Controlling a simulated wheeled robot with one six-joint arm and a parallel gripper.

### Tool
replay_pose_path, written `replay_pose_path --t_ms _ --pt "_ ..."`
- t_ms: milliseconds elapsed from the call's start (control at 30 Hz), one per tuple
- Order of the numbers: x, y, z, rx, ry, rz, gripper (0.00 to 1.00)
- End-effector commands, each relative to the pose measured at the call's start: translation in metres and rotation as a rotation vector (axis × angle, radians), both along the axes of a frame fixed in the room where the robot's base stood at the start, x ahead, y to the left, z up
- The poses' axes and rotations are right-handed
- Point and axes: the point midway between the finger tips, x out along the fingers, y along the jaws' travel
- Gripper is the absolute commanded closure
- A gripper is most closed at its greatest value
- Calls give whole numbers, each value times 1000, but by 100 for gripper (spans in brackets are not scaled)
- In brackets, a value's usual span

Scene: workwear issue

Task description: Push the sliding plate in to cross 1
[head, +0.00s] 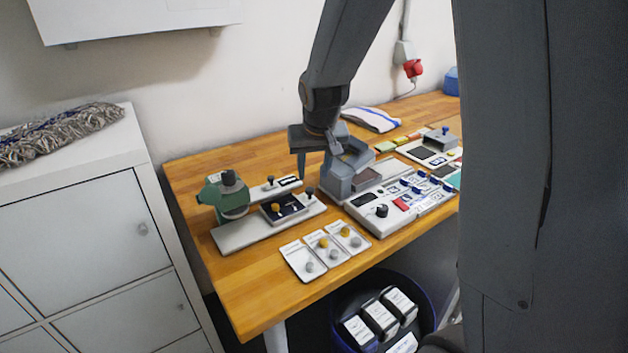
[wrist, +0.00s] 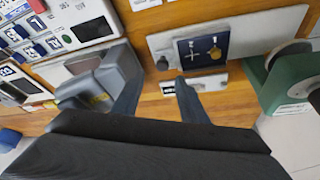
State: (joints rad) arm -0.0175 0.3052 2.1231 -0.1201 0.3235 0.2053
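The sliding plate (head: 285,208) is a dark blue square with a gold disc and white cross marks. It sits on the long light-grey base (head: 240,235) of a green machine (head: 222,196). The plate (wrist: 203,50) also shows in the wrist view, ahead of and to the right of my fingers. A black knob (wrist: 162,64) stands on the base beside it. My gripper (head: 314,160) is above the table behind the plate. In the wrist view its fingers (wrist: 158,97) are apart with nothing between them. Which mark is cross 1 is too small to read.
A grey open-topped housing (head: 342,182) stands close beside my gripper, next to a white control panel (head: 400,203). Three white cards with discs (head: 325,250) lie in front of the plate. A small labelled bar with a knob (head: 272,187) lies behind the base.

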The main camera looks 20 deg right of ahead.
Motion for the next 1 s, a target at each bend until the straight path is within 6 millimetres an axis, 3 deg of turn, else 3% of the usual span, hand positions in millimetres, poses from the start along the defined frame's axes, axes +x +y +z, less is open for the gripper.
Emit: replay_pose_path --t_ms 500,1000 --pt "22 1 -57 0 3 5 61" --pt "27 0 -67 1 1 3 62"
